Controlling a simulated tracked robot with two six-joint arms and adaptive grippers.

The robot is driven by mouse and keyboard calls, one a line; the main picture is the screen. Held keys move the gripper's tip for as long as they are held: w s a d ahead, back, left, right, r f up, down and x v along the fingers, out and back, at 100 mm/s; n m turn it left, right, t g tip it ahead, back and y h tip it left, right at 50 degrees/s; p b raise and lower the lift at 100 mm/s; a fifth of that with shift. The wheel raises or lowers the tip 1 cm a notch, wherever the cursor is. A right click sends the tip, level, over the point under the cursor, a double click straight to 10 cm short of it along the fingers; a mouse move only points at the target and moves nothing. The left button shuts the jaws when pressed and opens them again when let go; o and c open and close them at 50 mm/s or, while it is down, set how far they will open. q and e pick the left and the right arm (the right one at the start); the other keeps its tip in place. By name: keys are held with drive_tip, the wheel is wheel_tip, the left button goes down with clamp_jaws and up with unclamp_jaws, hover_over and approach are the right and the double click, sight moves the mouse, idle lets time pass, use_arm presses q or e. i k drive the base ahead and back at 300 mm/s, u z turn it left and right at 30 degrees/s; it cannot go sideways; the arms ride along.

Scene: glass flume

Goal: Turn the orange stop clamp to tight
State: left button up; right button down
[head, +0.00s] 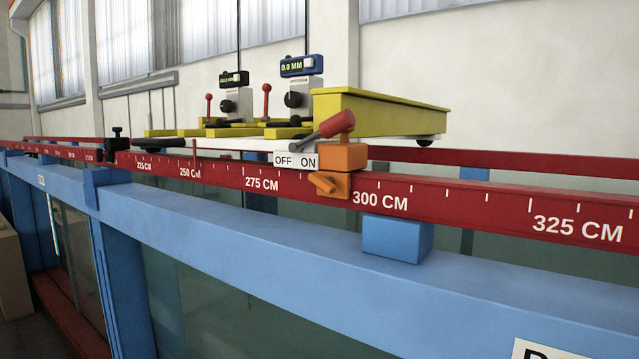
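The orange stop clamp (342,157) sits on the red scale rail just left of the 300 CM mark. A red-tipped lever (337,124) stands just above the clamp and partly overlaps the yellow carriage (385,112). Neither of my grippers shows in the head view.
The red rail (463,203) with centimetre marks runs along the blue flume frame (250,225). A blue block (397,238) stands below the 300 CM mark. A white OFF/ON label (295,160) is left of the clamp. A black clamp (117,145) sits farther left. The front side looks free.

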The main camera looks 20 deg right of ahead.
sight(326, 185)
drive_tip(key=u, duration=1.45)
drive_tip(key=i, duration=0.1)
drive_tip(key=z, duration=2.65)
drive_tip(key=k, duration=0.95)
drive_tip(key=u, duration=1.15)
drive_tip(key=i, duration=1.05)
